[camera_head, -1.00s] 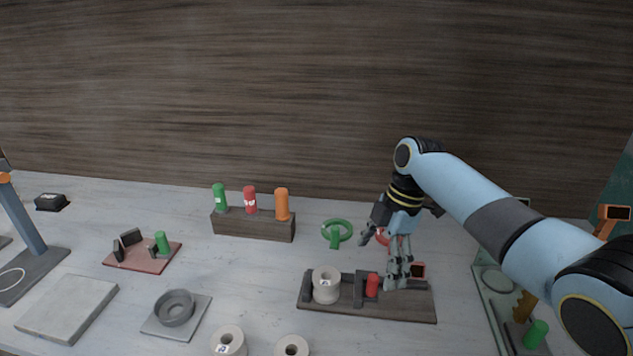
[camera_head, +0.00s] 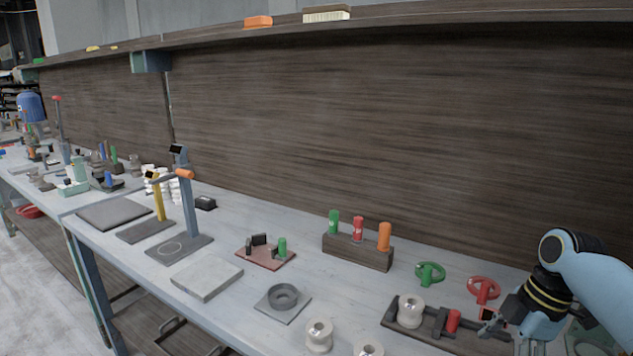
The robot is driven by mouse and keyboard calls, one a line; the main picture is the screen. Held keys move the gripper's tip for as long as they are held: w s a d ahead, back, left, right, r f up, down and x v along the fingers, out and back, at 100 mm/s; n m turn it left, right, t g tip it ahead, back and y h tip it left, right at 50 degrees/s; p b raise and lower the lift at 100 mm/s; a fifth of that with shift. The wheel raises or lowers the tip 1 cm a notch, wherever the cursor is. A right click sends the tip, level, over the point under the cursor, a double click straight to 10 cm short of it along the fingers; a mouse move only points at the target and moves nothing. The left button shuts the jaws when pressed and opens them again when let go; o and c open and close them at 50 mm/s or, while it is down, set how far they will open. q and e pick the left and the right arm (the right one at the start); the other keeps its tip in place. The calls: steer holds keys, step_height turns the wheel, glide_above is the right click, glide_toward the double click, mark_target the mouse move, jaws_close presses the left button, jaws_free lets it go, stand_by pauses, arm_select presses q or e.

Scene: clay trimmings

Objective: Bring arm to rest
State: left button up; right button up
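My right arm comes in from the right edge. Its gripper (camera_head: 510,332) hangs low over the right end of a dark wooden rack (camera_head: 415,335). The fingers are small and overlap the rack, so I cannot tell whether they are open or shut or touch anything. The rack bears a pale spool (camera_head: 410,311) and a red cylinder (camera_head: 453,321). My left arm and gripper are not in view.
A wooden block (camera_head: 357,252) with green, red and orange-topped pieces stands behind. A green ring (camera_head: 430,273) and red ring (camera_head: 484,289) lie behind the rack. A grey slab (camera_head: 206,277), a round grey dish (camera_head: 283,297) and upright stands (camera_head: 187,205) occupy the left.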

steer(key=s+a+m+t+h, duration=0.25)
steer(key=s+m, duration=0.55)
steer(key=s, duration=0.5)
steer(key=s+a+r+m+h, duration=0.1)
steer(key=s+r+m, duration=0.7)
steer(key=s, duration=0.4)
step_height(320, 180, down, 34)
steer(key=s+d+f+b, duration=0.1)
steer(key=d+b, duration=0.1)
steer(key=b, duration=0.8)
arm_select(q)
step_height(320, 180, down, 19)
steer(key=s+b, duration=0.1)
steer(key=b, duration=0.8)
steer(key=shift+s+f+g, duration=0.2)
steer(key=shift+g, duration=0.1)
arm_select(e)
steer(key=s+f+g, duration=0.1)
steer(key=s+f, duration=0.8)
steer(key=f, duration=0.4)
steer(key=s+d+f+m+g, duration=0.1)
steer(key=s+f, duration=0.9)
steer(key=f, duration=0.3)
steer(key=shift+s+d, duration=0.15)
steer(key=shift+s, duration=0.05)
